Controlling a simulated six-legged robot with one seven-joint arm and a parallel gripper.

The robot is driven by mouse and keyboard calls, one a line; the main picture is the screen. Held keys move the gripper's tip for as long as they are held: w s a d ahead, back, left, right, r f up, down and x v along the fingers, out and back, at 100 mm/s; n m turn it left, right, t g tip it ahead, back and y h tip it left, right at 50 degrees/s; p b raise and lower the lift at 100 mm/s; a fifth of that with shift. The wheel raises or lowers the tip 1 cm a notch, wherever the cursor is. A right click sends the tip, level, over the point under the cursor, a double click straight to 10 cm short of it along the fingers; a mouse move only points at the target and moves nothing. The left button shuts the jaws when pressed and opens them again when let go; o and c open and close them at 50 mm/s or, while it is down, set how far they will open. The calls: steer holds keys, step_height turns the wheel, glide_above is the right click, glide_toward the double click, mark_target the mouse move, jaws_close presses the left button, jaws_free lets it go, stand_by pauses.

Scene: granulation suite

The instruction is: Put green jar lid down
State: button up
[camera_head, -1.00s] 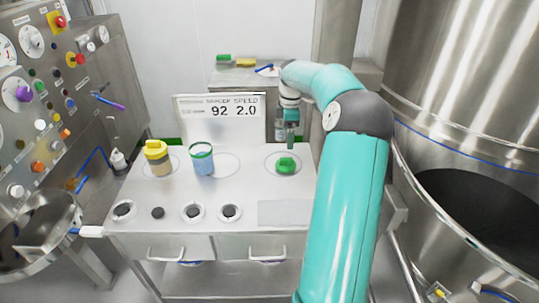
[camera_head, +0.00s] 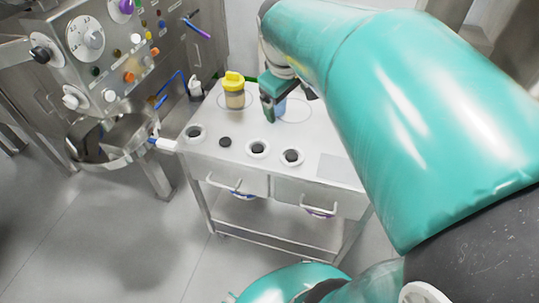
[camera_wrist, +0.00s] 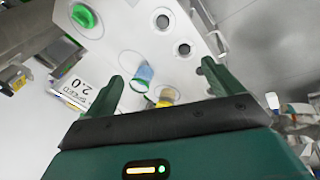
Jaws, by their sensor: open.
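The green jar lid (camera_wrist: 83,17) lies on the white cart top, inside a marked circle, at the top left of the wrist view. In the head view it is hidden behind my arm. My gripper (camera_head: 268,112) is open and empty, pointing down near the blue jar (camera_head: 282,107). The wrist view shows its two fingers spread wide (camera_wrist: 161,72), with the blue jar (camera_wrist: 143,76) between them in the picture, but I cannot tell the gap to it. The lid is well off to the side of the fingers.
A yellow-lidded jar (camera_head: 234,92) stands on the cart top (camera_head: 222,122), left of my gripper. Several round black fittings (camera_head: 258,149) line the front edge. A control panel (camera_head: 105,40) and a metal bowl (camera_head: 105,137) are at the left.

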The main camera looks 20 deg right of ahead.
steer(key=s+a+f+m+t+y, duration=0.2)
steer(key=s+a+m, duration=0.2)
steer(key=s+a, duration=0.5)
steer(key=s, duration=0.3)
steer(key=shift+s+a+f+t, duration=0.35)
steer(key=shift+s+t, duration=0.05)
